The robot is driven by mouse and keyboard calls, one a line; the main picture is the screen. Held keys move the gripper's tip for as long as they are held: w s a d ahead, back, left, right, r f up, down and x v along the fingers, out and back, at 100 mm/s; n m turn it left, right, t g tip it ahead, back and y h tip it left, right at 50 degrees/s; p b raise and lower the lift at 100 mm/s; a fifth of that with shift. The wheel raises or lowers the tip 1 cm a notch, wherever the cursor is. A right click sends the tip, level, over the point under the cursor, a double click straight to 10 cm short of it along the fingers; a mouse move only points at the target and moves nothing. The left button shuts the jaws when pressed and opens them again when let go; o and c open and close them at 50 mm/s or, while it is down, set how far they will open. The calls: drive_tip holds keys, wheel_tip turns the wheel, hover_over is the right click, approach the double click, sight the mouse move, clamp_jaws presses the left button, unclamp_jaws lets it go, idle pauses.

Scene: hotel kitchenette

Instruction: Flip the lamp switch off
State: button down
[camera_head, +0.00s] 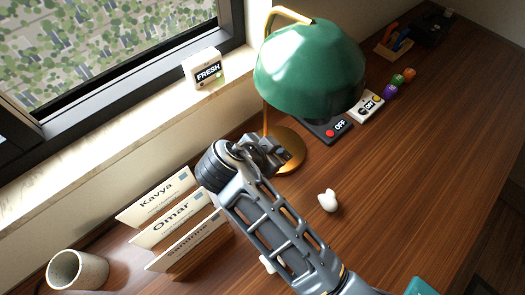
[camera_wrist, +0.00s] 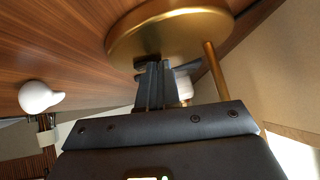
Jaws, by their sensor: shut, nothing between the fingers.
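The lamp has a green shade (camera_head: 310,68), a thin brass stem and a round brass base (camera_head: 294,160) on the wooden desk. In the wrist view the base (camera_wrist: 180,35) is above my fingertips and the brass stem (camera_wrist: 215,72) is to their right. My gripper (camera_head: 280,152) is shut and empty, its tips beside or over the base; I cannot tell whether they touch it. A small dark shape (camera_wrist: 147,60) shows at the tips; I cannot tell whether it is the switch or a reflection. A pale piece (camera_wrist: 184,88) is partly hidden behind the fingers. The switch's position is unclear.
A dark OFF box with a red button (camera_head: 329,133) and a white OFF box (camera_head: 366,106) stand behind the lamp. Name cards (camera_head: 165,221) and a cup (camera_head: 77,270) are left. A white figurine (camera_head: 328,201) is right of my arm.

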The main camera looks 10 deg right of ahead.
drive_tip(key=shift+s+f, duration=0.15)
drive_tip(key=shift+f, duration=0.25)
drive_tip(key=shift+s+d, duration=0.1)
drive_tip(key=shift+s+d+r+p, duration=0.1)
drive_tip(key=shift+s+d+p, duration=0.35)
drive_tip(key=shift+s, duration=0.15)
